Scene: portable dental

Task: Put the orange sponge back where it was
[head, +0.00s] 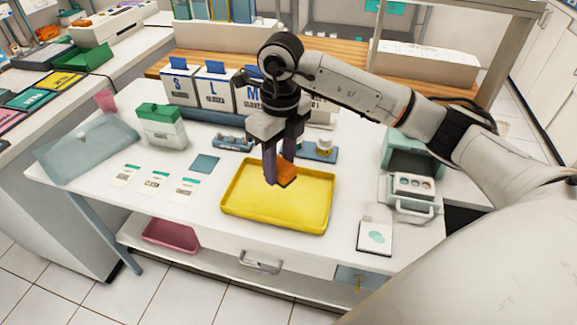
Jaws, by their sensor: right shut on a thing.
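An orange sponge (286,177) is between the fingers of my right gripper (279,170). The gripper points down and is shut on the sponge. Both are over the upper middle of a yellow tray (313,223) on the white table. I cannot tell whether the sponge touches the tray floor or is just above it. The fingers hide part of the sponge. The rest of the visible tray is empty. My left gripper does not show.
Glove boxes (217,88) stand behind the tray. A blue holder with a small jar (324,146) is close behind it, and a blue square (205,163) and several white cards (157,182) lie to its left. A green-lidded container (161,127) and a translucent bluish tray (62,158) are farther left. A white device (408,195) stands right.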

